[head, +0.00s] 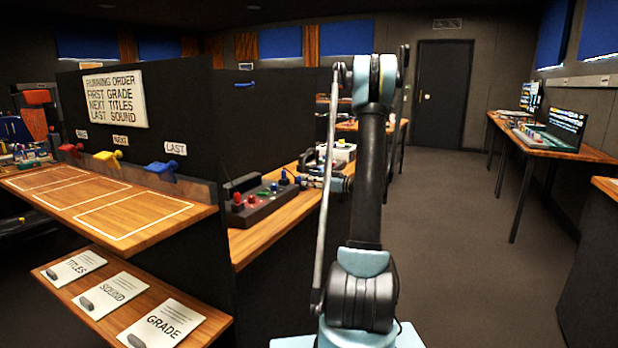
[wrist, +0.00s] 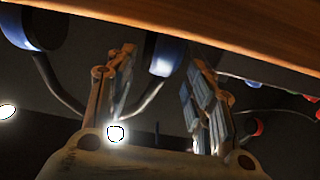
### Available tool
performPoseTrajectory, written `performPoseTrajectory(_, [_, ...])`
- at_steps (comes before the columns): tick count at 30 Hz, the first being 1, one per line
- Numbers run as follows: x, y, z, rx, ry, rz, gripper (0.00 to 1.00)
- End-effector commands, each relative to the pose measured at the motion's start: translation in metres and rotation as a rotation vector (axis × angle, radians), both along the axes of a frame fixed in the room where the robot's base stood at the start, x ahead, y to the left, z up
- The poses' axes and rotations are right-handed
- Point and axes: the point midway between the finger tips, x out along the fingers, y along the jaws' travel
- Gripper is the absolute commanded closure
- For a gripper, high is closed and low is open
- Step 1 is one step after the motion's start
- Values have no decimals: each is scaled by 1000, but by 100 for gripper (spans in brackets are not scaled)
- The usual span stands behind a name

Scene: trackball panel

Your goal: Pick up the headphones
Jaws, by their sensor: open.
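What look like the headphones (wrist: 168,52) show in the wrist view as two blue-and-black ear cups with a dark band curving down behind my gripper. One cup is at the upper left; the other shows between the fingers. My gripper (wrist: 163,68) is open, its two fingers apart, with nothing gripped. I cannot tell whether a finger touches the headphones. In the head view my gripper (head: 308,182) is low over the wooden desk, beside the trackball panel (head: 262,204). I cannot make out the headphones there.
A wooden edge (wrist: 220,28) crosses the top of the wrist view. The dark partition (head: 222,120) stands left of my arm. A wooden counter (head: 140,212) with coloured clips is at the left. Open floor (head: 470,250) lies to the right.

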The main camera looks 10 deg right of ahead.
Motion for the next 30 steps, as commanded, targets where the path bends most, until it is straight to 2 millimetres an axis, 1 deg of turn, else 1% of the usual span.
performPoseTrajectory(9, [21,34,-1,0,0,3,52])
performPoseTrajectory(12, [26,39,-1,0,0,1,52])
performPoseTrajectory(18, [27,39,-1,0,0,0,52])
performPoseTrajectory(19, [27,39,-1,0,0,0,56])
performPoseTrajectory(20, [27,39,-1,0,0,0,63])
performPoseTrajectory(21, [27,39,-1,0,0,0,72])
performPoseTrajectory(23, [26,39,-1,0,0,0,86])
performPoseTrajectory(24, [26,39,-1,0,0,0,95])
performPoseTrajectory(25, [26,39,-1,0,0,0,100])
performPoseTrajectory(30, [26,39,-1,0,0,0,100])
